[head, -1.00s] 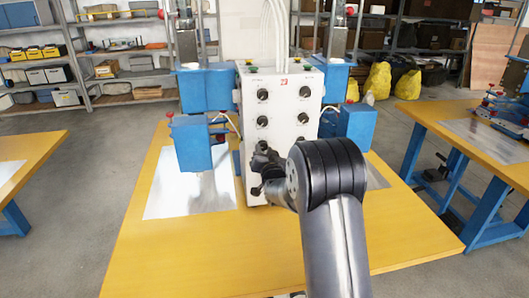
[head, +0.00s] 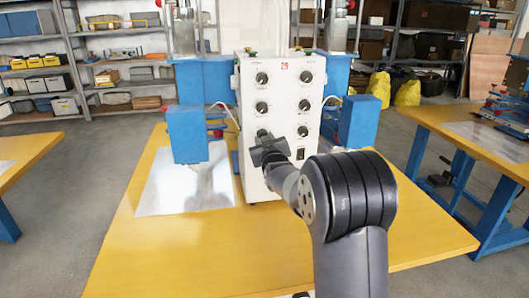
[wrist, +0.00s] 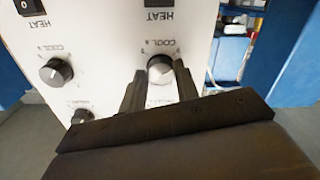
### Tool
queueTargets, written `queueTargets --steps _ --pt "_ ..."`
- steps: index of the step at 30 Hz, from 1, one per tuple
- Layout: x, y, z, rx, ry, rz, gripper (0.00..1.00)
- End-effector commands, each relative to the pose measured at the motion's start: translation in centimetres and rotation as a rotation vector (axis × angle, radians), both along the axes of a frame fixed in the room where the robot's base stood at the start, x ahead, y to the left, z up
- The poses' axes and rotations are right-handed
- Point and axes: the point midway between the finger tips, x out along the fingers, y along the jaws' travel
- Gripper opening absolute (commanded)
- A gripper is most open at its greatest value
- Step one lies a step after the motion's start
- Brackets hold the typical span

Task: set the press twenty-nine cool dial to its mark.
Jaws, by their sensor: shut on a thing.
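The press control box (head: 283,170), marked 29, stands upright on the yellow table with two columns of dark dials. In the wrist view the lettering is upside down. The dial's pointer and mark are too blurred to read.
Another cool dial (wrist: 56,72) sits beside the held one, with a smaller dial (wrist: 81,117) near it. Blue press parts (head: 187,133) flank the box. A metal sheet (head: 185,190) lies left on the yellow table (head: 190,245), whose front is clear.

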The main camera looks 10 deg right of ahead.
Motion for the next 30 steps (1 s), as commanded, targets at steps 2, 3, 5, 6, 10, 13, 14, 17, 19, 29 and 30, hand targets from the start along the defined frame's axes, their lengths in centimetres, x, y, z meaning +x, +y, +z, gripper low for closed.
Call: queueTargets --steps 2,3,5,6,10,13,14,17,19,29,30 --pt "-0.01 -0.03 -0.38 -0.063 -0.003 0.0 0.07" --pt "-0.01 -0.04 -0.34 -0.093 -0.002 0.0 0.07" --pt "0.0 -0.05 -0.3 -0.136 -0.002 -0.001 0.07" --pt "0.01 -0.05 -0.27 -0.162 -0.002 -0.001 0.07" --pt "0.0 -0.07 -0.19 -0.233 -0.001 0.0 0.07" --pt "0.0 -0.08 -0.08 -0.273 -0.001 -0.001 0.07" --pt "0.0 -0.08 -0.05 -0.284 -0.001 -0.001 0.07" --pt "0.01 -0.09 0.01 -0.309 -0.001 0.0 0.07" --pt "0.01 -0.09 0.06 -0.321 0.0 0.0 0.07" --pt "0.02 -0.08 0.15 -0.335 -0.001 0.0 0.07" --pt "0.02 -0.08 0.15 -0.334 -0.001 0.0 0.07"
